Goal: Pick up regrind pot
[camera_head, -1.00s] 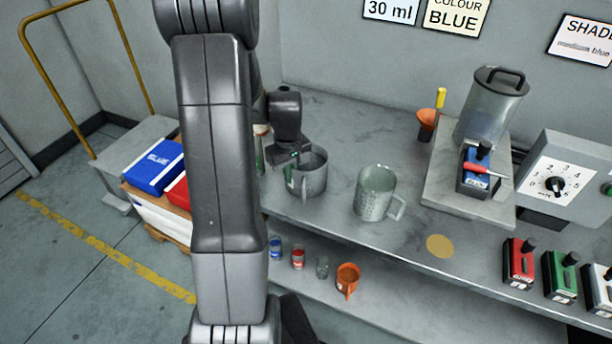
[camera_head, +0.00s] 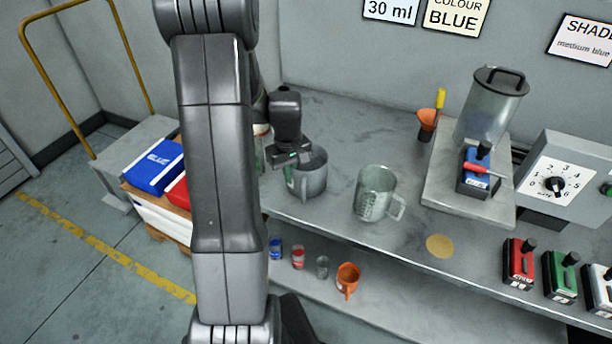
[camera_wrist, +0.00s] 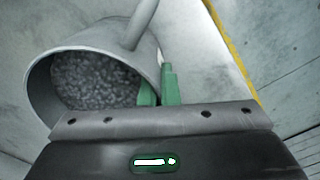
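The regrind pot (camera_head: 314,180) is a grey metal pot on the left part of the bench. In the wrist view the pot (camera_wrist: 45,85) shows its open mouth, with dark grey granules inside and a handle bar at the upper right. My gripper (camera_head: 292,172) is at the pot's left rim in the head view. In the wrist view my gripper's green fingers (camera_wrist: 158,90) are close together on the rim, one at the inner side of the wall and one outside. It looks shut on the wall. The pot's base and any gap beneath it are hidden.
A clear measuring jug (camera_head: 376,194) stands right of the pot. The bench between jug and scale is clear.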

